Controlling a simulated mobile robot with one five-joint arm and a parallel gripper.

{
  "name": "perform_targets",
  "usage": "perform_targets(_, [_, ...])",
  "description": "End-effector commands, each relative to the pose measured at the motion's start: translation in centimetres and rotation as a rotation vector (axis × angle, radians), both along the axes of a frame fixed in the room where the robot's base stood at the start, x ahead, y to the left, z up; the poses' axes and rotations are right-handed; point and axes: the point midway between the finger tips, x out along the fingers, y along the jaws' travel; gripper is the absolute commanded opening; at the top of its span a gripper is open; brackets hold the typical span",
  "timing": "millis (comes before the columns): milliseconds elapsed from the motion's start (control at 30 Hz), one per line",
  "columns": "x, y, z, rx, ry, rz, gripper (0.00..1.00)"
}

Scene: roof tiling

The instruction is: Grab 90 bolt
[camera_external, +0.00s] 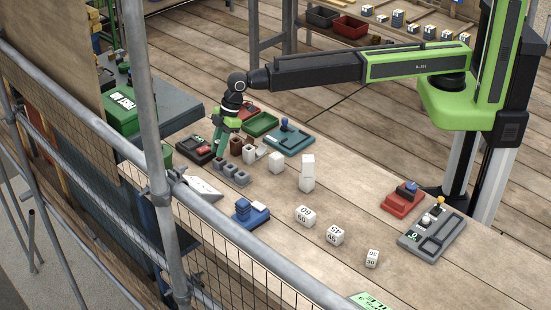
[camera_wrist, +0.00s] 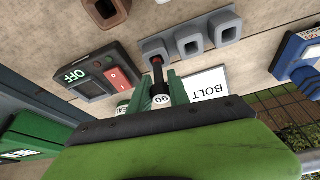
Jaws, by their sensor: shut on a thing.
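The 90 bolt (camera_wrist: 162,100) shows in the wrist view as a white piece marked 90, with a dark shaft and a reddish part above it. My gripper (camera_wrist: 170,88) has its green fingers shut on it. The shaft overlaps the leftmost of several grey square holders (camera_wrist: 153,48); I cannot tell whether its end is inside. A white card reading BOLT (camera_wrist: 207,87) lies beside the holders. In the external view my gripper (camera_external: 218,150) points down at the left end of the grey holders (camera_external: 231,170). The bolt is too small to make out there.
A switch box marked OFF (camera_wrist: 95,75) sits close left of my gripper. Brown holders (camera_external: 236,146), a green tray (camera_external: 260,124) and white blocks (camera_external: 307,174) stand nearby. A blue device (camera_external: 249,212) is in front. Scaffold poles (camera_external: 152,130) run along the table's near side.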

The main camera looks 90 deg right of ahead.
Motion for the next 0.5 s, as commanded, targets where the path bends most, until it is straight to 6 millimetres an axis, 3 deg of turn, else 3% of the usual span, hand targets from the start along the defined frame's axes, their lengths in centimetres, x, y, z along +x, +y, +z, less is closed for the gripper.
perform_targets(300, [0.0, 0.0, 4.8, 0.000, 0.000, 0.000, 0.00])
perform_targets(500, [-1.3, -4.4, 7.2, 0.000, 0.000, -0.003, 0.00])
